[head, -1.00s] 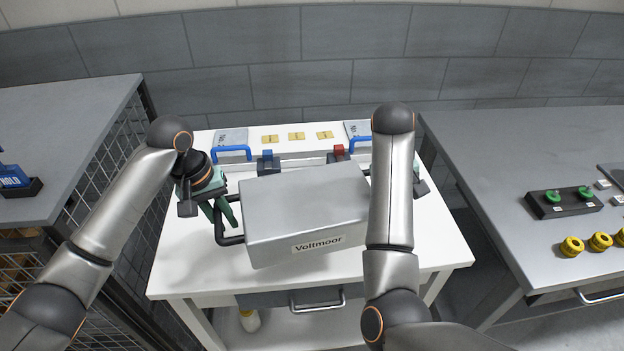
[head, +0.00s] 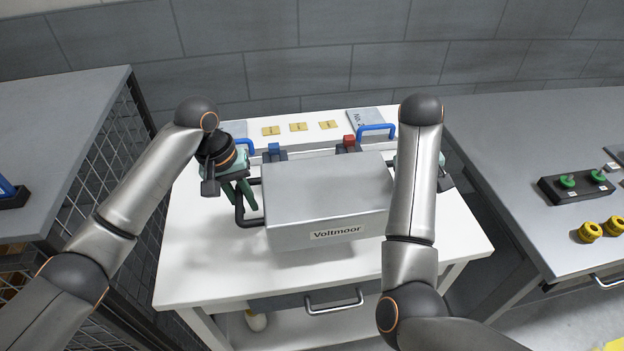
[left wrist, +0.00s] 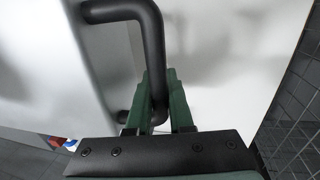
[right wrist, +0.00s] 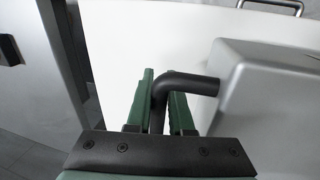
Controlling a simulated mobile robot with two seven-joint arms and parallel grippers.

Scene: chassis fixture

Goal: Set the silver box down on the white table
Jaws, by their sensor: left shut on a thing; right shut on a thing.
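The silver box (head: 325,195), labelled "Voltmoor", is over the middle of the white table (head: 210,265). I cannot tell whether its underside touches the top. My left gripper (head: 242,193) is shut on the black handle at the box's left side; the left wrist view shows its green fingers (left wrist: 158,100) around the bar. My right gripper (right wrist: 165,105) is shut on the opposite black handle in the right wrist view. In the head view my right arm hides most of that handle and gripper. The box looks close to level.
Blue-handled plates (head: 376,132), yellow tags (head: 299,127) and blue and red clamps (head: 349,142) line the table's back. Grey benches stand at left (head: 60,150) and right (head: 540,130). White tabletop is free in front of the box.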

